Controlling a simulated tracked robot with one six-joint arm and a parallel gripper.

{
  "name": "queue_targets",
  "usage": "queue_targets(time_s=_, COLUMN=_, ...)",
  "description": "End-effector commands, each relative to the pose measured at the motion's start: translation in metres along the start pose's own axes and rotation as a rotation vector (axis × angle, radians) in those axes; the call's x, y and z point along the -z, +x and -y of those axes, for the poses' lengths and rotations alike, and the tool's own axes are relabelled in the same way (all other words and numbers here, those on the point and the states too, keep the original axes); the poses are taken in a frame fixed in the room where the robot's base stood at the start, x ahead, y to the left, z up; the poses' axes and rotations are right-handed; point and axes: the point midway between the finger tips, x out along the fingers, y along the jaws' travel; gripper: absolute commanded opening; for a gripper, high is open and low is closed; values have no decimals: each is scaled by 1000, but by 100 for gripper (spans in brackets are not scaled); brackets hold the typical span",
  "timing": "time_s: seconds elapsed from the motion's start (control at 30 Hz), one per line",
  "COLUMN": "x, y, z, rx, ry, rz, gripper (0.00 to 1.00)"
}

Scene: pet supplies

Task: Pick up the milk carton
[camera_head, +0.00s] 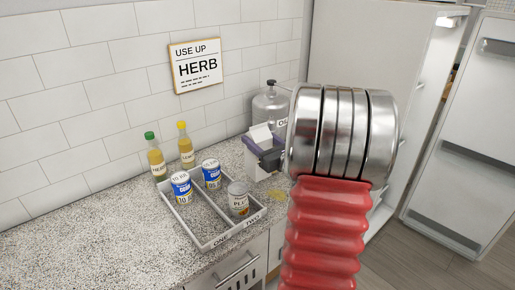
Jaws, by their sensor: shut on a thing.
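A white carton with a gabled top (261,135), which looks like the milk carton, stands upright on the counter at the back, right of the tray. My gripper (266,158) is small and dark in this view and closes around the carton's upper body. It is shut on the carton. My red arm with silver rings fills the right of the picture and hides part of the gripper. I cannot tell whether the carton's base touches the counter.
A two-part tray (206,241) holds two blue-and-white cans (181,189) and a grey-lidded can (238,199). Two oil-like bottles (156,160) stand behind it. A metal canister (270,104) stands close behind the carton. An open fridge (360,65) is at right. The counter's left is clear.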

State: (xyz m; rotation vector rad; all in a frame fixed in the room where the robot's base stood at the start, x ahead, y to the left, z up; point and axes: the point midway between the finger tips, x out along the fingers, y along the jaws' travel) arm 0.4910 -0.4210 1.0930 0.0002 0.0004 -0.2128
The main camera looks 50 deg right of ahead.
Motion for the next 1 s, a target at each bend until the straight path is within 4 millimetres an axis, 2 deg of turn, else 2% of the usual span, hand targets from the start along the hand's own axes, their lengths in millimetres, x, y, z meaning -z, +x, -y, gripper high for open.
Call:
queue_targets(time_s=0.03, x=-13, y=0, z=0, rx=1, ry=-6, rz=8, gripper=0)
queue_targets(time_s=0.27, x=-59, y=0, z=0, rx=0, ry=-8, rz=8, gripper=0)
queue_targets(time_s=0.8, x=-177, y=0, z=0, rx=0, ry=-7, rz=9, gripper=0)
queue_targets(time_s=1.0, x=-213, y=0, z=0, rx=0, ry=-5, rz=7, gripper=0)
